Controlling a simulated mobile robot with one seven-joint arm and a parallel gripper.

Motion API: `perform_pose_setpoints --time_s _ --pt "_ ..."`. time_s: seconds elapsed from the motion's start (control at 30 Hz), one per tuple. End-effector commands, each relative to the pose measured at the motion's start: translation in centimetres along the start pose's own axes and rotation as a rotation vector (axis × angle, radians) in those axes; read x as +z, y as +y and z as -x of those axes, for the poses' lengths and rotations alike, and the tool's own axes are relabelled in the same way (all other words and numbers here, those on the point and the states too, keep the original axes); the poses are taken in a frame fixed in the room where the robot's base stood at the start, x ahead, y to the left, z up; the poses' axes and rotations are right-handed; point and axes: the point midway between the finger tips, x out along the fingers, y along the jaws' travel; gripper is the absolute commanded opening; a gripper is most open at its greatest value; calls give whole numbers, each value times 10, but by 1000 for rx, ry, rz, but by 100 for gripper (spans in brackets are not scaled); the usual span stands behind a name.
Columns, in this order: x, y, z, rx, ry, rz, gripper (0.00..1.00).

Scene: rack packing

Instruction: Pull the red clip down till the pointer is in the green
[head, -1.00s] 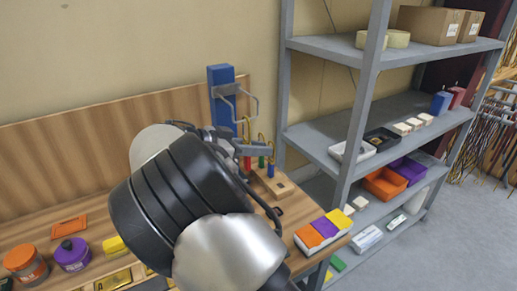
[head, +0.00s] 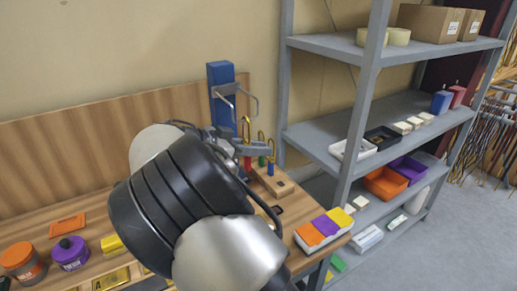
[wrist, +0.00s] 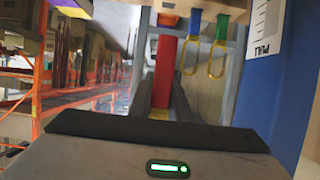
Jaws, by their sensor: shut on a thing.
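My gripper (wrist: 165,95) is shut on the red clip (wrist: 164,72), which stands between its two grey fingers. In the head view my gripper (head: 247,148) is beside the blue post (head: 221,95), and the red clip (head: 247,163) shows just below the fingers. A white scale marked PULL (wrist: 267,28) is on the blue post's face in the wrist view, cut off by the frame edge. I cannot make out the pointer or the green zone.
A green clip (wrist: 220,28) and a blue clip (wrist: 195,22) with yellow loops hang close beside the red one. A wooden block (head: 273,185) is below. A grey shelf rack (head: 365,100) stands to the right. Jars, including a purple one (head: 70,253), are on the bench at left.

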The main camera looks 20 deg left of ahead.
Motion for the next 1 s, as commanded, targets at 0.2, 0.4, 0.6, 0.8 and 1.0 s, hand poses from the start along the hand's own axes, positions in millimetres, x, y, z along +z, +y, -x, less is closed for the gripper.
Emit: perform_pose_setpoints --time_s 0.2,0.4,0.6,0.8,1.0 --pt "4 1 -1 3 -5 4 0" --pt "4 1 0 3 -5 4 0" --pt "0 1 1 3 -5 4 0" --pt "-4 1 3 2 -4 3 0" --pt "-7 1 4 2 -3 3 0"
